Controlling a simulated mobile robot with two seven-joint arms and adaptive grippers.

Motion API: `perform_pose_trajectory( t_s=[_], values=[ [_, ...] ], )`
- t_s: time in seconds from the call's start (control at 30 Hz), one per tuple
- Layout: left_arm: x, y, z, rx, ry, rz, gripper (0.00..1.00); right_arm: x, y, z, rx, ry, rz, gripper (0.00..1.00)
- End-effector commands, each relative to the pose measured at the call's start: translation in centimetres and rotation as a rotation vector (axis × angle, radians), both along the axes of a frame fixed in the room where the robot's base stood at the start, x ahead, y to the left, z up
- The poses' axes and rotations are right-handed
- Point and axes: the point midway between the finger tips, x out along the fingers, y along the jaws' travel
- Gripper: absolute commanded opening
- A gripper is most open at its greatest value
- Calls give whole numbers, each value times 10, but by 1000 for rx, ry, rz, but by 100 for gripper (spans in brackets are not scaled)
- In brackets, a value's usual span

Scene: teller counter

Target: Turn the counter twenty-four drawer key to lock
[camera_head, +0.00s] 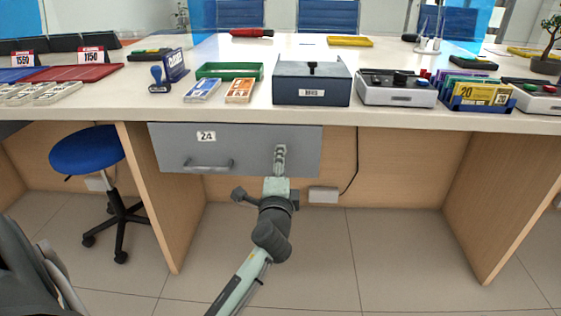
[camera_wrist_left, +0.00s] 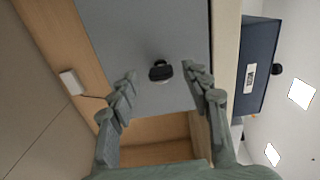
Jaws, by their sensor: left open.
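The grey drawer (camera_head: 235,150) under the counter carries a white label "24" (camera_head: 206,136) and a bar handle (camera_head: 208,163). It looks shut. My left gripper (camera_head: 280,155) is in front of the right part of the drawer front. In the left wrist view the black key (camera_wrist_left: 160,71) sticks out of the drawer face (camera_wrist_left: 150,30). The open fingertips of my left gripper (camera_wrist_left: 159,78) are on either side of it, with gaps visible. In the head view the gripper hides the key. My right gripper is in neither view.
A dark cash box (camera_head: 312,90), a green tray (camera_head: 229,71) and a grey device (camera_head: 396,92) stand on the counter above. A blue stool (camera_head: 88,150) is at the left, beside a wooden panel (camera_head: 160,200). The knee space right of the drawer is clear.

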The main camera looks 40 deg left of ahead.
Motion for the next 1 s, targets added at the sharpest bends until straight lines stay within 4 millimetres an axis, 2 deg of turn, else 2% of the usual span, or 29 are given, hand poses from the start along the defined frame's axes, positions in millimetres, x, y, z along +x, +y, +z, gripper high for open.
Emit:
perform_pose_trajectory(
  t_s=[0.3,0.5,0.7,1.0],
  values=[
    [-58,-35,-1,-5,3,0,48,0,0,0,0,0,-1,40],
    [-84,-51,0,-4,0,0,48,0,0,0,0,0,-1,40],
    [-92,-56,1,-2,-1,1,48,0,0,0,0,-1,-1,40],
    [-92,-56,1,-2,-1,1,48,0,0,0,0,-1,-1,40]
  ],
)
